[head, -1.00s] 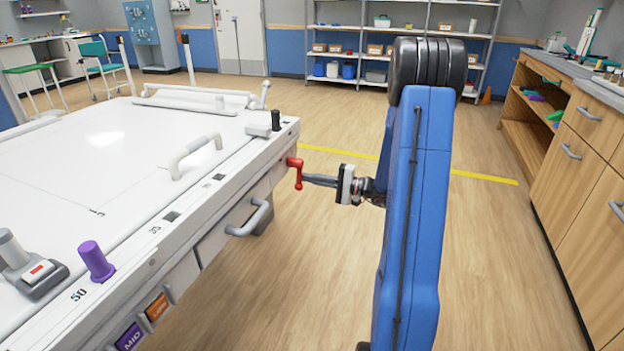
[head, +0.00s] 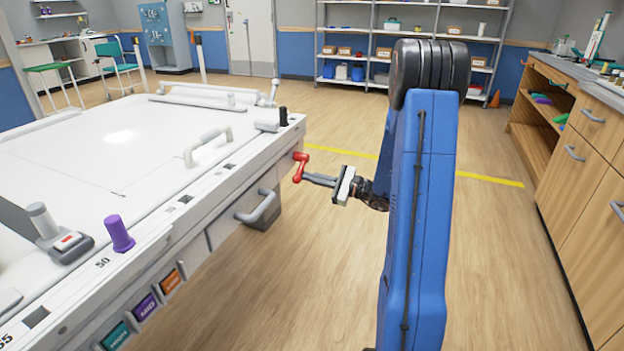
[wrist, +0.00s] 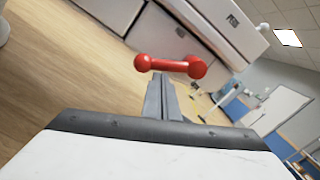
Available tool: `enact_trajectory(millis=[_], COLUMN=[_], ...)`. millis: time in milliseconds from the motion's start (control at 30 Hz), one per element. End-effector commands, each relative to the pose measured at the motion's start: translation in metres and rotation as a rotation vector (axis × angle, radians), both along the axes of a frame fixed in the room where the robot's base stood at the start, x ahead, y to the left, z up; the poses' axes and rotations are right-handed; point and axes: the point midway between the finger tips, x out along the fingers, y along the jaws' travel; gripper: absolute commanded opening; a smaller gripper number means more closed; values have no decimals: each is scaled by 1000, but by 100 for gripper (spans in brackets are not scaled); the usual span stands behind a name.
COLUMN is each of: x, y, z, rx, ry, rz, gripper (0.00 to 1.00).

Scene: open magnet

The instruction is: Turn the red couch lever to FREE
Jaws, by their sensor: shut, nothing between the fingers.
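In the wrist view the red lever (wrist: 172,66) lies across the picture just beyond the tips of my gripper (wrist: 160,80). I cannot tell whether they touch. The couch (head: 70,165) fills the left of the head view. Lettering on its side in the wrist view is too small to read.
A grey side handle (head: 258,208) and coloured label buttons (head: 145,307) are on the couch side. A purple knob (head: 119,234) stands on its edge. A wooden counter (head: 590,160) is at the right. Open floor lies between, crossed by a yellow line (head: 488,180).

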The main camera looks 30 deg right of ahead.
Motion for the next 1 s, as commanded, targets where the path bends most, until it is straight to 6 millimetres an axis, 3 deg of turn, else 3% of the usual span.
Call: enact_trajectory(millis=[533,1000], x=[-11,-13], y=[14,16], z=[20,27], rx=[344,341], ry=[268,266], rz=[-1,0], gripper=[0,0])
